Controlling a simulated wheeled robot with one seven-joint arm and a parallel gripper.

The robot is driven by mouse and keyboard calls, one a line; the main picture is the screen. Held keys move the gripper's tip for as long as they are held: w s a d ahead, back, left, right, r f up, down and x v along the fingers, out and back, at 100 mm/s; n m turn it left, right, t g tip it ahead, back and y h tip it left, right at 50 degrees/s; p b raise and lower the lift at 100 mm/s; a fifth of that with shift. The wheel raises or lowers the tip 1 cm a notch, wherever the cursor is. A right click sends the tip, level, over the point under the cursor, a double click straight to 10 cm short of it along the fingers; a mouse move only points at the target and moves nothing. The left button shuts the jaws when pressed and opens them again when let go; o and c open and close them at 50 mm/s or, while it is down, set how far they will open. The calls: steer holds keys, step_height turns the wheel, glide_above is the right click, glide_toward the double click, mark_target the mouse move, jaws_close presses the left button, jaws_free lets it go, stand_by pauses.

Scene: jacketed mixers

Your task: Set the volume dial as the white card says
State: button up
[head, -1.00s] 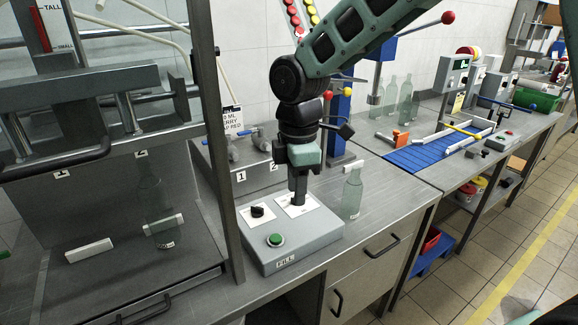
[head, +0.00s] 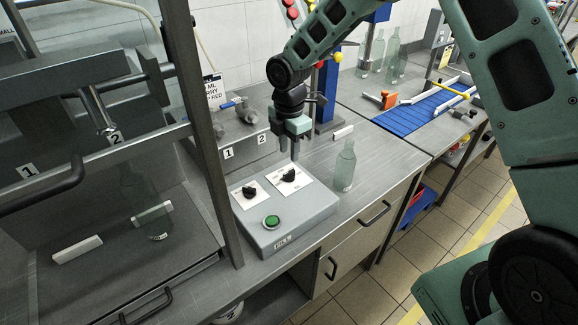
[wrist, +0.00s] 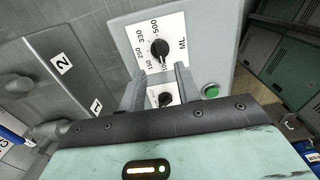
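The control box (head: 318,212) has two black dials on white plates and a green button (head: 272,221). The volume dial (head: 288,176) is the right one. In the wrist view the volume dial (wrist: 160,48) has a plate marked ML, with numbers including 250, 330 and 500; I cannot surely read its setting. The other dial (head: 249,191) is to its left. My gripper (head: 289,157) is open and empty, just above and behind the volume dial; its two fingers (wrist: 160,76) are apart. The white card (head: 213,92) is partly hidden by a frame post; "ML" and "RED" are legible.
A glass bottle (head: 346,166) stands right of the box. A metal-framed machine (head: 110,150) with a dark post rises close on the left. Valves labelled 1 and 2 (head: 240,115) are behind. A blue conveyor (head: 410,117) is on the farther bench.

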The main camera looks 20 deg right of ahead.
mark_target(289, 172)
step_height(289, 172, down, 8)
steer(key=shift+r+p, duration=0.1)
steer(key=shift+p, duration=0.55)
jaws_close()
